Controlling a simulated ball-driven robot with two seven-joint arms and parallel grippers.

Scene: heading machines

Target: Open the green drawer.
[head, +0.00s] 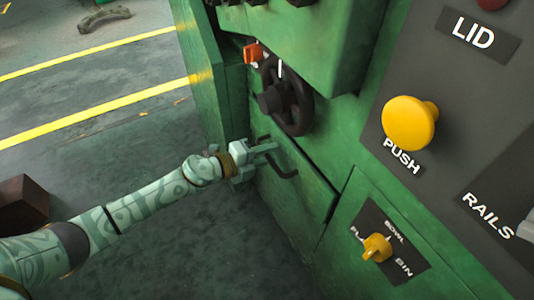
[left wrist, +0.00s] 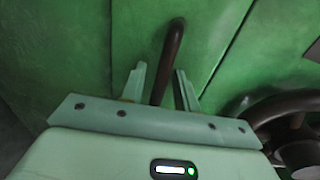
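The green drawer (head: 304,199) is a front panel low on the green machine, and its front looks flush with the panels around it. Its dark handle (head: 284,167) is a bent bar. My left gripper (head: 270,152) is at the handle. In the left wrist view the handle (left wrist: 172,50) runs between the two fingers of my left gripper (left wrist: 160,88), with gaps on both sides, so the fingers are open around it. My right gripper is in neither view.
A yellow push button (head: 409,123) and a yellow rotary switch (head: 377,248) are to the right. Open floor (head: 190,245) lies in front of the machine, with a brown box (head: 22,203) at left.

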